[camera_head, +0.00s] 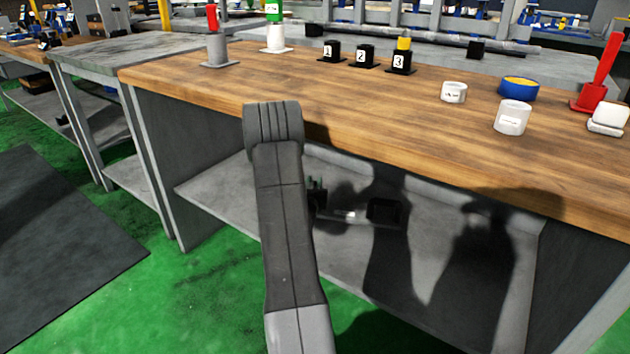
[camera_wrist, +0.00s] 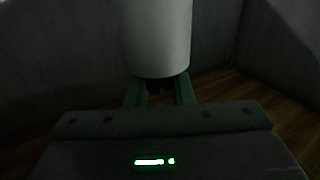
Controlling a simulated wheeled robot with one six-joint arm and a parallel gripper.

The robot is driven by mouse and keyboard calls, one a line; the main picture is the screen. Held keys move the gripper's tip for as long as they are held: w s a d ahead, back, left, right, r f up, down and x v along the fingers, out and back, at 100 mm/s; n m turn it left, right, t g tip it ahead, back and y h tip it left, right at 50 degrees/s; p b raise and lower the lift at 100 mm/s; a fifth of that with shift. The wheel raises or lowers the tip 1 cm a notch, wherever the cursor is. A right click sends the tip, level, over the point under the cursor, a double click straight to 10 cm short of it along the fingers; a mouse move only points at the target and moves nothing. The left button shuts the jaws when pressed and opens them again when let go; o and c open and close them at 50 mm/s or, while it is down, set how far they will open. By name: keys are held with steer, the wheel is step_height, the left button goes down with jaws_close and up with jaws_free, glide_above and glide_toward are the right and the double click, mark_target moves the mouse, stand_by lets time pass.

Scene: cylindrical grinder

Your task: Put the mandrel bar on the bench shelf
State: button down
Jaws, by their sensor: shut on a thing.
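A pale grey cylinder, which I take to be the mandrel bar (camera_wrist: 158,38), fills the top middle of the wrist view. My gripper (camera_wrist: 160,92) is shut on it, with a finger at each side of its near end. Its far end is out of the frame. In the head view my arm hides most of the gripper and I cannot make out the bar. The bench shelf (camera_head: 245,205) is the grey board under the wooden bench top (camera_head: 330,105). My arm reaches to the front of the bench, over part of the shelf.
Numbered black holders (camera_head: 365,56), white cups (camera_head: 512,118), a blue-and-yellow bowl (camera_head: 518,88) and a red stand (camera_head: 598,80) are on the bench top. Dark shapes (camera_head: 384,211) show beside my arm, unclear. The shelf's left part looks clear. The bench top overhangs the shelf.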

steer(key=shift+f+b, duration=0.75)
steer(key=shift+f, duration=1)
steer(key=c, duration=1.3)
jaws_free()
steer(key=shift+f, duration=0.1)
steer(key=shift+o, duration=0.2)
steer(key=s+a+p, duration=0.2)
steer(key=s+p, duration=0.1)
steer(key=s, duration=0.9)
steer(key=shift+w+a, duration=0.1)
steer(key=shift+w, duration=0.05)
